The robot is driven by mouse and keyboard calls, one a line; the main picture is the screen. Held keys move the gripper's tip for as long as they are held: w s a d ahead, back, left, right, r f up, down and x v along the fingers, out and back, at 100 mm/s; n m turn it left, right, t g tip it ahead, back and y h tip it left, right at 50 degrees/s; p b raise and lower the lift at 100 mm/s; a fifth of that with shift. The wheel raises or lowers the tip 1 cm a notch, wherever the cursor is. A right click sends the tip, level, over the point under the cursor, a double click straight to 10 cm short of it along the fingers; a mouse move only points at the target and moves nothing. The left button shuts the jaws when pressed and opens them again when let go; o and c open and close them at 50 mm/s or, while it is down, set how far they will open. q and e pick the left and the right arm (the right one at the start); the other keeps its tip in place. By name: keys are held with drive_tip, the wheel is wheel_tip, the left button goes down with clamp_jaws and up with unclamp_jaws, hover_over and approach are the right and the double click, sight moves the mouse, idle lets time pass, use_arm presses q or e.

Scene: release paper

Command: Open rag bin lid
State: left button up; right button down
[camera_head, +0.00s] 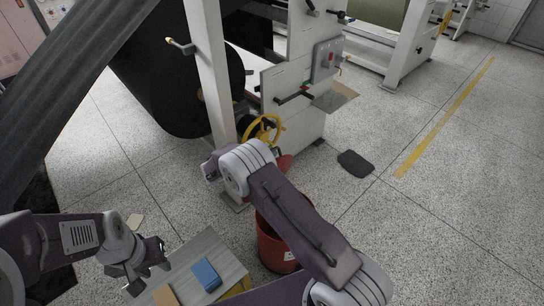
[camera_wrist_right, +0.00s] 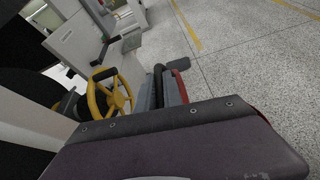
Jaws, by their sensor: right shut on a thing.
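The red rag bin (camera_head: 272,248) stands on the floor, partly hidden behind my right arm. A red piece of its lid (camera_head: 285,163) shows raised above the bin, beyond my right wrist. In the right wrist view, a red edge of the lid (camera_wrist_right: 182,87) shows beside the fingers. My right gripper (camera_wrist_right: 160,88) is shut on the lid, around a dark rounded part; the exact contact is mostly hidden by the wrist. My left gripper (camera_head: 150,270) is open and empty, above the left side of a small table.
The small grey table (camera_head: 212,247) holds a blue block (camera_head: 206,275) and a tan block (camera_head: 166,296). A machine with a yellow handwheel (camera_head: 264,131) stands just behind the bin. A dark mat (camera_head: 355,164) lies on the floor. The floor at right is clear.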

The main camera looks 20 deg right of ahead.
drive_tip(key=shift+w+a, duration=0.15)
drive_tip(key=shift+w, duration=0.2)
drive_tip(key=c, duration=1.5)
unclamp_jaws()
drive_tip(key=p+v, duration=0.1)
drive_tip(key=v, duration=0.8)
